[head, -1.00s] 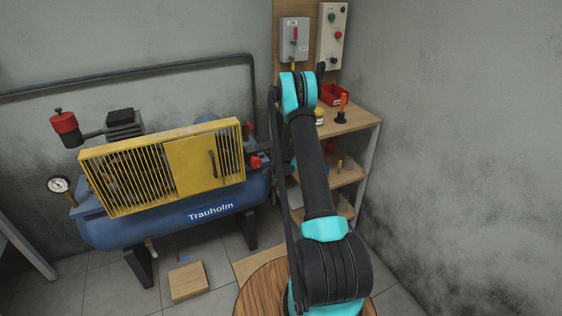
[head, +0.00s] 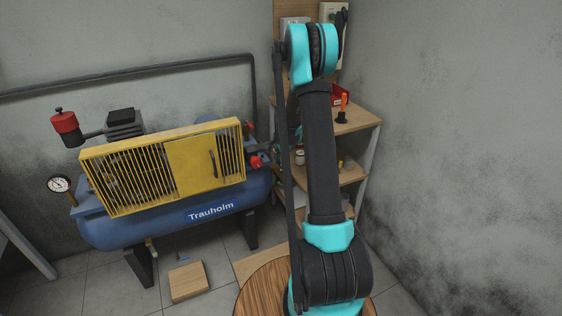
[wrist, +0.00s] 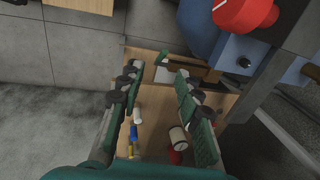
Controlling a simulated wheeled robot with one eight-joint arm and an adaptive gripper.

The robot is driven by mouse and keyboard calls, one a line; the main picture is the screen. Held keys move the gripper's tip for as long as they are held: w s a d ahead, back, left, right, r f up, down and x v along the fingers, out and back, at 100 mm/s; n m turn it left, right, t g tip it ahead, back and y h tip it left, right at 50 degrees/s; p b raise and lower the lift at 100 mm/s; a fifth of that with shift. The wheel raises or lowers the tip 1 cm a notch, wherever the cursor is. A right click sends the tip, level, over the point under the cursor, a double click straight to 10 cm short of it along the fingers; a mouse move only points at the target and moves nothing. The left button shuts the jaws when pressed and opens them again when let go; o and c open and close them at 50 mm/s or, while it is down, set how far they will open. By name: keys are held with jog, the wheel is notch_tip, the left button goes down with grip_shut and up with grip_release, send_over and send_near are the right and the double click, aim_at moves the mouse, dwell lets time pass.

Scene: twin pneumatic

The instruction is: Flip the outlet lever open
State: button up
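My gripper (wrist: 160,72) is open in the wrist view, its two green-padded fingers apart with nothing gripped between them. A red knob-like part (wrist: 243,13) on a blue block is above and right of the fingertips, apart from them. A red part (head: 256,162) also shows at the right end of the blue compressor tank (head: 150,226) in the head view. I cannot tell for sure which part is the outlet lever. My gripper is hidden behind my arm in the head view.
A wooden shelf unit (head: 352,121) stands right of the compressor, with a red bin (head: 341,94) and an orange-handled tool (head: 343,103) on top. Small items, including a blue one (wrist: 133,132), lie below my fingers. A yellow guard (head: 205,165) covers the compressor front.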

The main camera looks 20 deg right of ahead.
jog(key=s+a+r+n, duration=0.2)
jog(key=s+r+n, duration=0.2)
jog(key=s+r, duration=0.3)
jog(key=shift+s+r+n+t, duration=0.3)
jog(key=shift+s, duration=0.75)
jog(key=shift+w, duration=0.1)
jog(key=m+g, duration=0.1)
jog(key=m, duration=0.5)
send_near(279, 183)
jog(key=shift+m, duration=0.3)
jog(key=f, duration=0.3)
jog(key=w+f, duration=0.1)
jog(key=f, duration=0.3)
jog(key=w+f, duration=0.1)
jog(key=f, duration=0.2)
jog(key=shift+w+f, duration=0.15)
jog(key=shift+f, duration=0.1)
grip_shut()
